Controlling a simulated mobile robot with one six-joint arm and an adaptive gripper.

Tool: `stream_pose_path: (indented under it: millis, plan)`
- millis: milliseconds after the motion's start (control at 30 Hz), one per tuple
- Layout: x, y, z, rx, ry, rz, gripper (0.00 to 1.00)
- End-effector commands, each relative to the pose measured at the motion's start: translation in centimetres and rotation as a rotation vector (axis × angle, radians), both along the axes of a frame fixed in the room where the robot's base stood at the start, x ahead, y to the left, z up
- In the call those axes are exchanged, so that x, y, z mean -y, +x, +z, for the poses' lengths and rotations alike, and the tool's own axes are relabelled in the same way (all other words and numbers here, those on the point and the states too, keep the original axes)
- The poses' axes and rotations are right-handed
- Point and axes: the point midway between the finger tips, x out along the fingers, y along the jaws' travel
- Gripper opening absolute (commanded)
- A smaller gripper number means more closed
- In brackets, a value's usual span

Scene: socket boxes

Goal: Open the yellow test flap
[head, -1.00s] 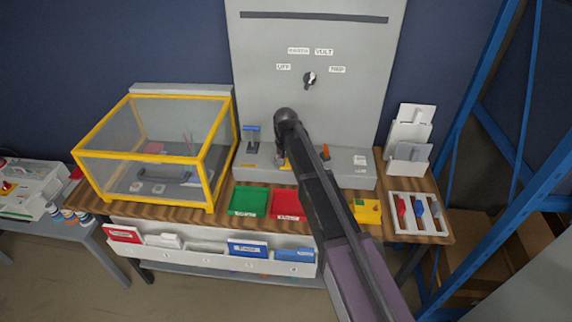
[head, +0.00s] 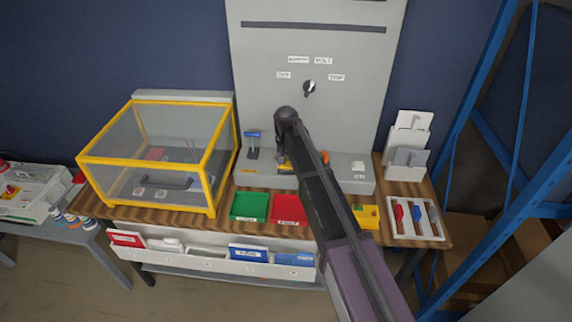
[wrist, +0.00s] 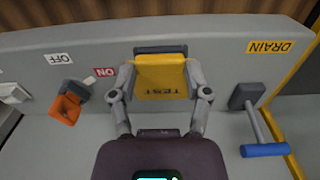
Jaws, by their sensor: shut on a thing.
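The yellow test flap (wrist: 160,82), marked TEST, shows upside down in the wrist view on a grey ledge, with a dark grey part at its top edge. My gripper (wrist: 161,68) is shut on the flap, one finger at each side edge. How far the flap stands open I cannot tell. In the head view my arm hides most of the flap, and only a bit of yellow (head: 286,165) shows beside my gripper.
A blue-handled lever (wrist: 263,149) by the DRAIN label stands right of the flap in the wrist view. An orange switch (wrist: 66,107) with ON and OFF labels is at left. In the head view, green (head: 249,206) and red (head: 288,207) trays lie in front, and a yellow-framed case (head: 210,180) stands left.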

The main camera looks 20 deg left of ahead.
Motion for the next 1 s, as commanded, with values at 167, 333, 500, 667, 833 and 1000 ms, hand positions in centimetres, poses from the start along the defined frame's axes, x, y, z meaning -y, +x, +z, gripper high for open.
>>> stream_pose_path:
  millis: [167,333,500,667,833,1000]
  plan:
    - [-0.4,1.5,1.6,0.009,0.003,-0.001,0.02]
    - [-0.7,2.6,2.4,0.010,0.002,-0.001,0.02]
    - [-0.9,3.9,3.1,0.010,0.002,-0.002,0.02]
    - [-1.2,5.1,3.6,0.010,0.002,-0.002,0.02]
    - [-1.6,6.5,3.8,0.010,0.002,-0.002,0.00]
    - [-1.5,6.4,3.8,0.007,0.002,-0.001,0.36]
